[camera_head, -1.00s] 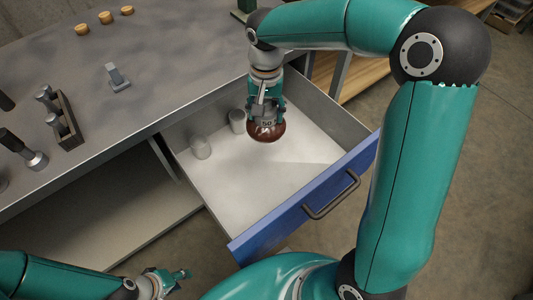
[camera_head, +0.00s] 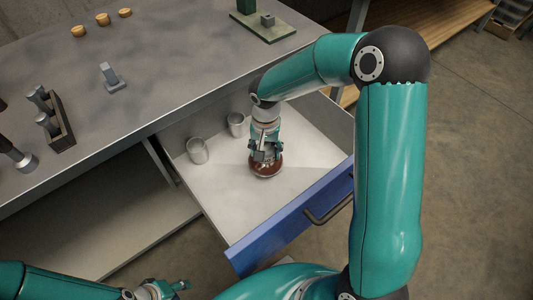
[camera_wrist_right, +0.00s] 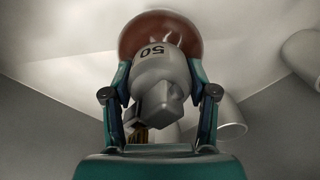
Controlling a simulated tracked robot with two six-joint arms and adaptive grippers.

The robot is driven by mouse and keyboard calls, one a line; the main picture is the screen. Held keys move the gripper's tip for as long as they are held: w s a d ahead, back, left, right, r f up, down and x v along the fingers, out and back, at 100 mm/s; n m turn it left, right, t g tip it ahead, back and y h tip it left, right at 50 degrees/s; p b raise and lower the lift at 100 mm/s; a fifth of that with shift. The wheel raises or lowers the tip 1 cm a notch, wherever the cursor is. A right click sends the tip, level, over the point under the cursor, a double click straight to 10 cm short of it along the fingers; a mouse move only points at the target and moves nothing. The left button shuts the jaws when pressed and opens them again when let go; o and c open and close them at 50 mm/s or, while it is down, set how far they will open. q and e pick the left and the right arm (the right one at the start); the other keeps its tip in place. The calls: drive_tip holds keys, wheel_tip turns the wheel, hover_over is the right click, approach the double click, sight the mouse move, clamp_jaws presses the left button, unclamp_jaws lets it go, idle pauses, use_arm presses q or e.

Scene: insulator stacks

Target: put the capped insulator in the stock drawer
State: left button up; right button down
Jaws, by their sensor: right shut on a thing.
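The capped insulator (camera_head: 266,170) has a brown glossy disc and a grey cap. In the right wrist view the cap (camera_wrist_right: 158,75) carries the mark "50", and the brown disc shows beyond it. My right gripper (camera_head: 265,152) is shut on the cap and holds the insulator inside the open drawer, low over its white floor; I cannot tell whether it touches the floor. The stock drawer (camera_head: 222,212) is pulled out, with a blue front and a dark handle. My left gripper (camera_head: 182,286) is at the bottom left, outside the drawer, too small to judge.
Two light grey cups (camera_head: 197,151) (camera_head: 236,125) stand in the drawer at its back left. The grey bench top (camera_head: 160,75) bears a dark rack (camera_head: 58,125), a small grey stand (camera_head: 111,78), several yellow discs (camera_head: 103,19) and a green plate (camera_head: 264,28). The drawer floor at front is bare.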

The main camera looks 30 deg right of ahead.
drive_tip(key=shift+f, duration=0.85)
drive_tip(key=shift+f, duration=0.15)
drive_tip(key=shift+c, duration=1.6)
unclamp_jaws()
wheel_tip(320, 180, up, 12)
drive_tip(key=shift+r+p, duration=0.1)
drive_tip(key=shift+p, duration=1.05)
